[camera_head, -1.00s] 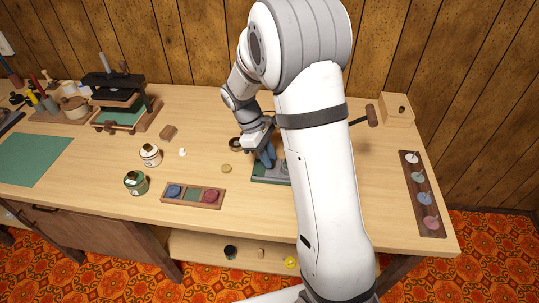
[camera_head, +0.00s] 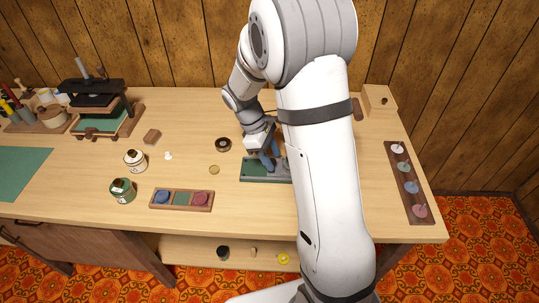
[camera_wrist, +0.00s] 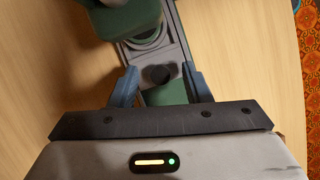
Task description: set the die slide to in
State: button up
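The die slide is a grey slotted piece (camera_wrist: 172,45) with a dark round knob (camera_wrist: 159,75) in the wrist view. It belongs to a press with a green base (camera_head: 252,170) on the bench. A green upper part (camera_wrist: 128,18) of the press covers the slide's far end. My gripper (camera_wrist: 160,76) has its two blue fingers apart, one on each side of the knob, with visible gaps to it. Whether the fingers touch the slide's edges, I cannot tell. In the head view my gripper (camera_head: 270,160) is low over the press, and my arm hides the press's right part.
A tray of coloured pads (camera_head: 181,206), a small brass disc (camera_head: 214,170) and a dark ring (camera_head: 223,144) lie left of the press. A dark rack with round pieces (camera_head: 392,160) lies right. Bare wood surrounds the press's left side.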

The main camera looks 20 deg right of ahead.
jog(key=shift+w+a+r, duration=0.1)
jog(key=shift+w+r, duration=0.05)
jog(key=shift+r, duration=0.15)
jog(key=v, duration=0.7)
jog(key=shift+p, duration=0.35)
jog(key=shift+r, duration=0.1)
